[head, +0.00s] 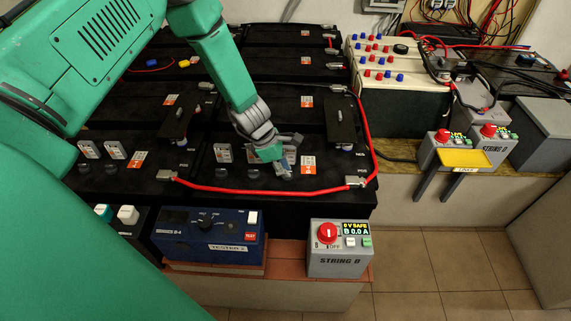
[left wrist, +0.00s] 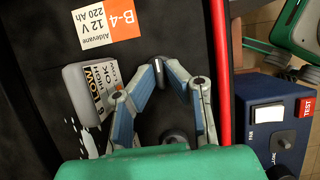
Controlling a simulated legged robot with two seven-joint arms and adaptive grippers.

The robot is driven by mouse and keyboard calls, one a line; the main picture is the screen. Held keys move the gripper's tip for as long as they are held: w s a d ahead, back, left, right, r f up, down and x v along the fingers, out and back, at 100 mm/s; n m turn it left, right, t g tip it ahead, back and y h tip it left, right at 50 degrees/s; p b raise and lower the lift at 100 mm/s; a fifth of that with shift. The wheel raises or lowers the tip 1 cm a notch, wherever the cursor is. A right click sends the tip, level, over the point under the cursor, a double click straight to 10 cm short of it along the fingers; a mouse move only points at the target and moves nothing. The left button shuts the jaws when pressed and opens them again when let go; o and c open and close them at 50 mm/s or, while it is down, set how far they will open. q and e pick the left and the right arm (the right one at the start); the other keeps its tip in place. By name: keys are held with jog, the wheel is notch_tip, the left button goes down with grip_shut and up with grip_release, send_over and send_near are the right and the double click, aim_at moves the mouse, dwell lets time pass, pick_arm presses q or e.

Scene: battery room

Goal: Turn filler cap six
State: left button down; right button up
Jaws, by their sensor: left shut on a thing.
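My left gripper (head: 284,168) reaches down onto the black front battery (head: 235,145). In the left wrist view the two blue-grey fingers (left wrist: 168,72) are closed in on a small dark round filler cap, mostly hidden between the tips. I cannot read a number on it. Another dark cap (left wrist: 175,138) stands between the finger bases, near my green wrist. In the head view other dark caps (head: 252,169) sit in the row left of the gripper. My right gripper is not in view.
A grey LOW/HIGH/OK indicator (left wrist: 92,88) stands beside the fingers. A red cable (head: 270,192) runs along the battery's front edge. The blue tester (head: 212,236) and grey STRING B box (head: 340,248) stand on a ledge in front. A black raised plate (head: 340,123) stands right of the gripper.

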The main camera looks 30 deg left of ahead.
pick_arm(q)
jog(key=shift+a, duration=0.15)
jog(key=shift+w, duration=0.1)
jog(key=c, duration=1.8)
grip_release()
jog(key=shift+o, duration=0.9)
jog(key=shift+a+r, duration=0.1)
jog(key=shift+r, duration=0.1)
jog(key=v, duration=1.1)
jog(key=shift+a+r, duration=0.15)
